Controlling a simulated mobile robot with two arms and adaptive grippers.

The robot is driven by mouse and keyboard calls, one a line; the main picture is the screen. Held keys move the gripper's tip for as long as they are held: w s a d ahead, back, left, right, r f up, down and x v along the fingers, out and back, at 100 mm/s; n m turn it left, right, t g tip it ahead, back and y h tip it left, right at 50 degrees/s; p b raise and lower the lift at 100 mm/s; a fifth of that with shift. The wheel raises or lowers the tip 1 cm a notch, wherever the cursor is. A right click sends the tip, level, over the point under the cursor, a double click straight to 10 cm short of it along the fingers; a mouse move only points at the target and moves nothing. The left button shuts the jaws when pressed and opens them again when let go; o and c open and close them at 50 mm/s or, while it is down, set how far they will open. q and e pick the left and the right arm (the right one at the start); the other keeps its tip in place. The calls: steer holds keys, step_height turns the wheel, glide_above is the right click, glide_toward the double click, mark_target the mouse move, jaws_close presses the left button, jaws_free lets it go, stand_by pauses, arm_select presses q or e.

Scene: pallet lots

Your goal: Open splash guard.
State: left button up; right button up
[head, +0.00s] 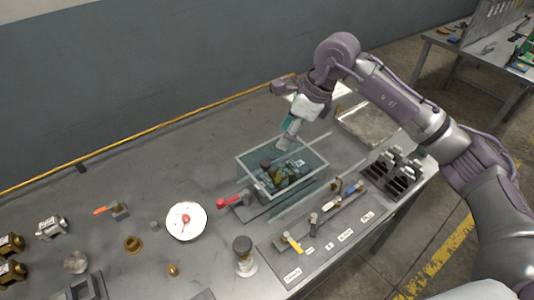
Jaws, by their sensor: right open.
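The splash guard (314,158) looks like a clear, framed box around a vise-like fixture (262,197) on the grey workbench. Dark and yellowish parts (283,176) show inside it. A red-knobbed handle (230,201) sticks out at its left. My right gripper (288,143) is open, pointing down at the guard's far upper edge. I cannot tell whether it touches the frame. My left gripper is not in view.
A tool board (316,249) with several labelled tools lies in front of the guard. A black slotted rack (390,175) and a flat tray (366,124) are at the right. A white plate (186,221) and several small metal parts are at the left.

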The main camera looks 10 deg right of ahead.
mark_target(266, 163)
steer(key=p+x, duration=0.1)
steer(key=x, duration=0.5)
steer(key=shift+w+p, duration=0.1)
steer(key=shift+p, duration=0.2)
steer(key=p+x, duration=0.1)
steer(key=x, duration=0.3)
steer(key=shift+w+a+f, duration=0.1)
steer(key=shift+f, duration=0.25)
steer(key=shift+w+a+f, duration=0.1)
steer(key=shift+f, duration=0.2)
steer(key=c, duration=0.4)
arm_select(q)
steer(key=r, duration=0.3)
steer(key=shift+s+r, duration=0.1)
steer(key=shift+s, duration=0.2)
arm_select(e)
jaws_close()
